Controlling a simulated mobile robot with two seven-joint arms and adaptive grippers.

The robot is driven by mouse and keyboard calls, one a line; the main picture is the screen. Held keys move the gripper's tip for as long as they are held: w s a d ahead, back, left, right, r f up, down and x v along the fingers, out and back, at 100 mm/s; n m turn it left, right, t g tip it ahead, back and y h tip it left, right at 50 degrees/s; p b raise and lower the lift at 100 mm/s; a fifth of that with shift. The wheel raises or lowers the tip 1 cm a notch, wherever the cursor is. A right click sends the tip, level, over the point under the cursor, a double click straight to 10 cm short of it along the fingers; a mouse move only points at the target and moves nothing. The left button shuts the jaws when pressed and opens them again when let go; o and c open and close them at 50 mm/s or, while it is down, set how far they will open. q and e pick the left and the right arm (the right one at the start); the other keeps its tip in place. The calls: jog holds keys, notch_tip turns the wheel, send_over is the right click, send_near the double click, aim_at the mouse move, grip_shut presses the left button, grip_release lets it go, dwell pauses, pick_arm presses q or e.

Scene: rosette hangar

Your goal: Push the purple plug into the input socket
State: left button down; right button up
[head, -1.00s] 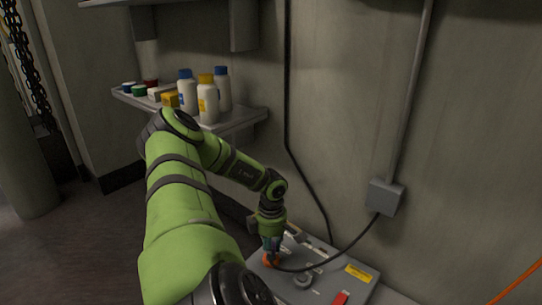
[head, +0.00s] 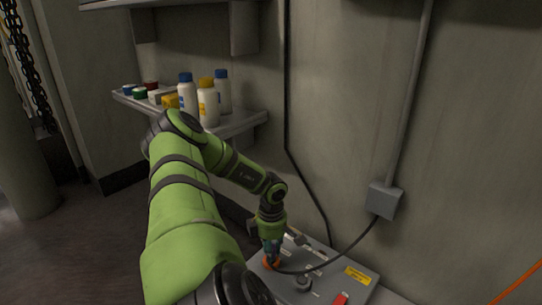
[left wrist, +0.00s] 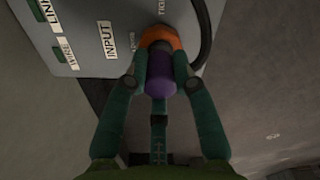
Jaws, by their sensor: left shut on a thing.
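The purple plug (left wrist: 160,76) is between the fingers of my left gripper (left wrist: 160,58) in the left wrist view. The gripper is shut on it. The plug's far end meets an orange ring (left wrist: 160,36) on the grey box, beside the white INPUT label (left wrist: 107,40). How deep the plug sits in the ring is hidden. In the head view my left gripper (head: 271,253) points down at the left part of the grey box (head: 325,264), over the orange ring (head: 270,263). My right gripper is out of view.
A black cable (head: 340,253) runs from the orange ring area to a wall junction box (head: 384,200). A round knob (head: 303,283), a red part (head: 341,299) and a yellow label (head: 358,276) are on the grey box. A shelf (head: 240,121) with bottles stands behind my arm.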

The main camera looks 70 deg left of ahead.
pick_arm(q)
jog(key=shift+f, duration=0.45)
dwell(0.4)
dwell(0.7)
jog(key=c, duration=0.9)
grip_release()
jog(key=shift+c, duration=0.2)
notch_tip(320, 180, up, 12)
jog(key=shift+d+f, duration=0.1)
